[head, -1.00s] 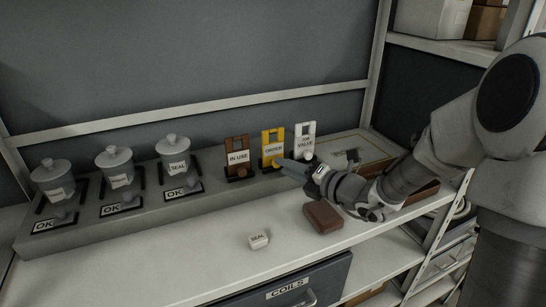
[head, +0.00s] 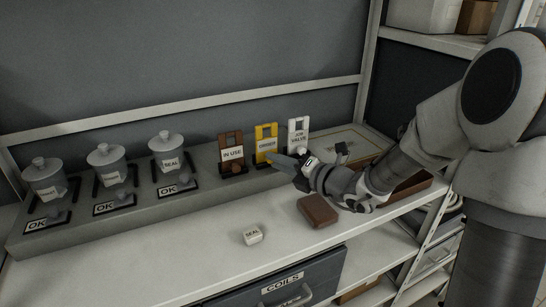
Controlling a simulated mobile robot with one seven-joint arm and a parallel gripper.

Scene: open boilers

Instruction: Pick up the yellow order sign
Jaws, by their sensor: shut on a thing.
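The yellow order sign (head: 266,145) stands upright on the grey raised shelf, between the brown "IN USE" sign (head: 231,153) and the white "valve" sign (head: 298,137). My gripper (head: 272,157) reaches in from the right, its fingers at the lower part of the yellow sign. It is shut on the yellow order sign. The fingertips are small and dark here, and the sign's lower edge is partly hidden by them. I cannot tell whether the sign is clear of the shelf.
Several lidded grey pots (head: 167,154) stand on the left of the raised shelf, with "OK" tags before them. A brown block (head: 318,211) and a small white "SEAL" block (head: 253,236) lie on the bench (head: 190,255). A tray (head: 350,142) is behind my arm.

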